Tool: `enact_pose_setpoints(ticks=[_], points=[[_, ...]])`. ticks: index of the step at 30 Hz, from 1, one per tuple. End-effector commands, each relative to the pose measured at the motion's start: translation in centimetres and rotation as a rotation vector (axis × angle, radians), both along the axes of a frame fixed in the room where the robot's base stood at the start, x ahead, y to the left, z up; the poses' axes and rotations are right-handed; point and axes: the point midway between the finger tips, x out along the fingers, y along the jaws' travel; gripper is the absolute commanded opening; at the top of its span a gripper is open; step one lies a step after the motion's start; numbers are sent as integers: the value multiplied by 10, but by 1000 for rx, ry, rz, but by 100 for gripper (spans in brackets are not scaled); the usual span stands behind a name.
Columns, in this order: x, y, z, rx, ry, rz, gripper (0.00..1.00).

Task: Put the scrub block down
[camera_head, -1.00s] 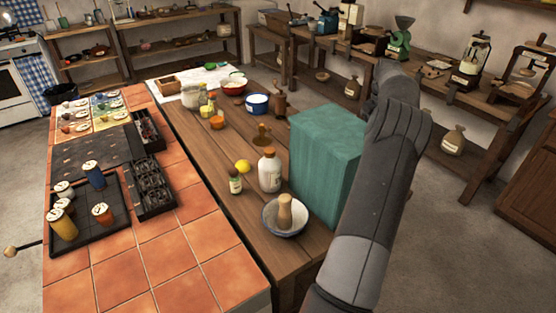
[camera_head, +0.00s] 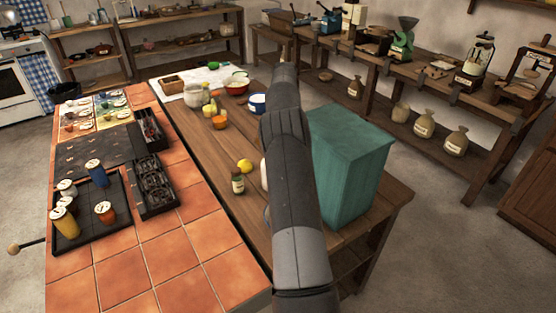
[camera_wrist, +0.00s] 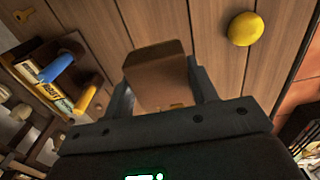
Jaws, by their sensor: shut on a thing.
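My gripper (camera_wrist: 157,78) shows in the wrist view, its two fingers shut on a brown block, the scrub block (camera_wrist: 158,62). The block sits between the fingers, with wooden planks behind it. I cannot tell whether it touches them.
A teal box (camera_head: 347,165) stands on the table right of my arm. Bowls and jars stand farther back. A tiled counter (camera_head: 165,245) adjoins the left side.

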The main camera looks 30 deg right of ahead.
Motion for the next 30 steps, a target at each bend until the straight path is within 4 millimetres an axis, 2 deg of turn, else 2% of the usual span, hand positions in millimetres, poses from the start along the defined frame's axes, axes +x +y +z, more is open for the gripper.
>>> enact_pose_setpoints(ticks=[3, 7, 13, 20, 25, 30], points=[[7, 15, -12, -1, 1, 6, 28], [9, 20, -23, -1, 0, 7, 28], [9, 21, -56, 0, 2, 7, 28], [9, 21, -80, -1, 1, 7, 28], [9, 21, -109, 0, 1, 7, 28], [10, 20, -117, -1, -2, 7, 28]])
